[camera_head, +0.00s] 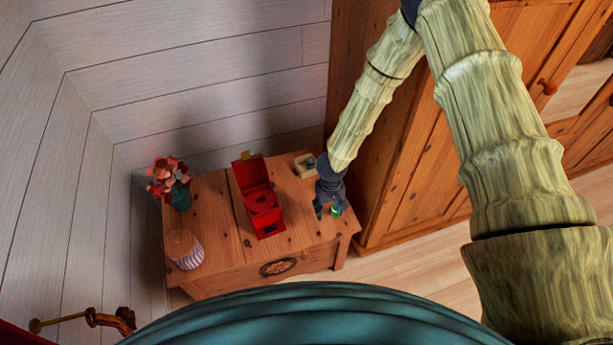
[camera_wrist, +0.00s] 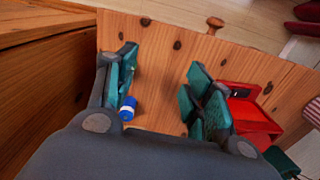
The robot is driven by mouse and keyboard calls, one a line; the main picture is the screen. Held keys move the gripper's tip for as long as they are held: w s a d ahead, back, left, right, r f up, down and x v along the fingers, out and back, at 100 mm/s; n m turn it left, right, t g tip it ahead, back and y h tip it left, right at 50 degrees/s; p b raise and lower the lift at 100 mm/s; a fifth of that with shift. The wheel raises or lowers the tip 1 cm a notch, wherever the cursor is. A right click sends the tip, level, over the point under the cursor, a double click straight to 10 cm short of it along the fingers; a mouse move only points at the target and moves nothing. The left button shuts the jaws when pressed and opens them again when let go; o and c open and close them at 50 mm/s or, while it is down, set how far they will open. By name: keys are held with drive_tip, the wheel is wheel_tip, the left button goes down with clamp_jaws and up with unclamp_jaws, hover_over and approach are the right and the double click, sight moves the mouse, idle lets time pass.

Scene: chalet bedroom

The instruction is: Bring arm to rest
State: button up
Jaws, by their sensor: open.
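My arm reaches down to the right end of a wooden chest. My gripper (camera_head: 329,213) hangs over the chest top, near its right edge. In the wrist view my gripper (camera_wrist: 164,72) is open, its teal-padded fingers spread wide with bare wood between the tips. A small blue and white cylinder (camera_wrist: 127,109) shows beside the left finger, apparently not gripped. I cannot tell how far below the fingers it lies.
The chest (camera_head: 215,230) carries a red open box (camera_head: 262,200), a vase of red flowers (camera_head: 180,194), a striped jar (camera_head: 184,250) and a small wooden tray (camera_head: 304,166). A tall wooden wardrobe (camera_head: 405,190) stands close on the right. Plank walls stand behind.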

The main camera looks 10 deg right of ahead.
drive_tip(key=shift+s+d+r+b, duration=0.15)
drive_tip(key=shift+s+d+b, duration=0.15)
drive_tip(key=shift+s+b, duration=0.1)
idle(0.3)
drive_tip(key=s+d+f+h, duration=0.25)
drive_tip(key=s+d, duration=0.35)
drive_tip(key=s, duration=0.5)
drive_tip(key=s+d+r+m+y, duration=0.1)
drive_tip(key=s+r+m+y, duration=0.1)
drive_tip(key=s, duration=1.8)
drive_tip(key=shift+s+d+y, duration=0.15)
drive_tip(key=shift+s+y, duration=0.25)
drive_tip(key=shift+y, duration=0.05)
